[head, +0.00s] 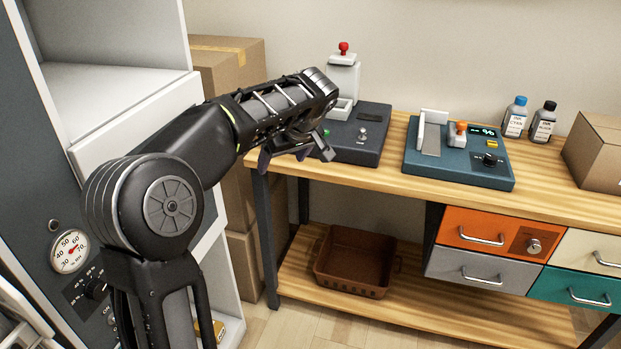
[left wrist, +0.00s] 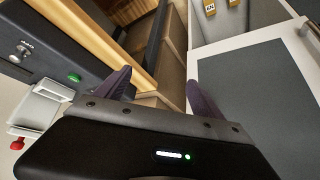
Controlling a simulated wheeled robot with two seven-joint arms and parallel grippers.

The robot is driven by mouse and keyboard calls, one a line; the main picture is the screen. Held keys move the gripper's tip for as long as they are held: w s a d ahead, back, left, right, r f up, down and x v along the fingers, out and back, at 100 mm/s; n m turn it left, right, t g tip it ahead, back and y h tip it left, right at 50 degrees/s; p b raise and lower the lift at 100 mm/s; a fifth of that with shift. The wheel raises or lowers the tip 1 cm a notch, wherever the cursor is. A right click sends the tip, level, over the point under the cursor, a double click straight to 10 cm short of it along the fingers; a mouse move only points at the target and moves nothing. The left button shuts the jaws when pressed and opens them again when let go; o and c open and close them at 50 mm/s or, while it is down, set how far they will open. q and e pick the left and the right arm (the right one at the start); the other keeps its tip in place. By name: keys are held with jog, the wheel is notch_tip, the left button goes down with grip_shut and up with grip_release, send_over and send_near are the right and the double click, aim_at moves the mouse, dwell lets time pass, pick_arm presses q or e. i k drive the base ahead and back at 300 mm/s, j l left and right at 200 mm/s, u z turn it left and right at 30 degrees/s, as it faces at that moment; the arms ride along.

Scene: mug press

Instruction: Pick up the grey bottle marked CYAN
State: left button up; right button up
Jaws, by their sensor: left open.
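Two small grey bottles stand upright at the back right of the workbench in the head view. One has a blue cap (head: 515,118) and a pale label; the other, just right of it, has a black cap (head: 543,123). The print on both labels is too small to read, so I cannot tell which is marked CYAN. My left gripper (head: 295,152) is open and empty near the bench's left end, far left of the bottles. Its two dark fingers stand apart in the left wrist view (left wrist: 160,92). My right gripper is not in view.
The bench (head: 390,180) carries a dark press-like machine (head: 358,143) near my left gripper and a blue device (head: 460,171) between it and the bottles. A cardboard box (head: 598,152) stands right of the bottles. A brown basket (head: 352,275) sits on the lower shelf.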

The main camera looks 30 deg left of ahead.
aim_at(515, 118)
jog(key=i+j, duration=0.15)
jog(key=i, duration=0.45)
jog(key=i+j, duration=0.15)
jog(key=i, duration=0.45)
jog(key=z, duration=1.6)
jog(key=i+j, duration=0.1)
jog(key=j, duration=0.25)
jog(key=i+j, duration=0.15)
jog(key=j, duration=0.2)
